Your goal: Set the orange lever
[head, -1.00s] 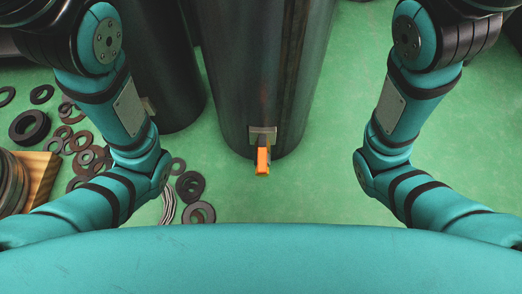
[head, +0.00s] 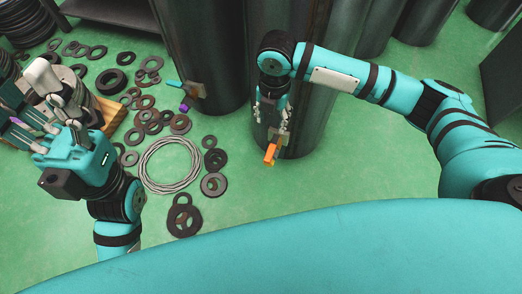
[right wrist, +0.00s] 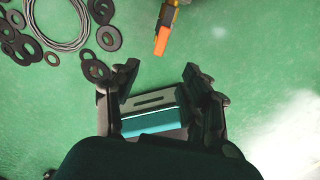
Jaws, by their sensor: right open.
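The orange lever (head: 271,153) sticks out from a metal bracket low on the dark middle cylinder (head: 310,130). My right gripper (head: 272,116) is open and empty, in front of that cylinder and just above the lever in the head view. In the right wrist view the orange lever (right wrist: 162,39) lies beyond the spread fingertips (right wrist: 163,72), with a gap between. Its bracket is mostly cut off at the top edge. My left gripper (head: 28,100) is at the far left, fingers spread, away from the lever.
Another dark cylinder (head: 210,50) to the left carries a bracket with teal and purple parts (head: 184,107). Dark rings and a coil of cable (head: 170,165) lie on the green floor. More cylinders stand at the back right. Floor around the lever is clear.

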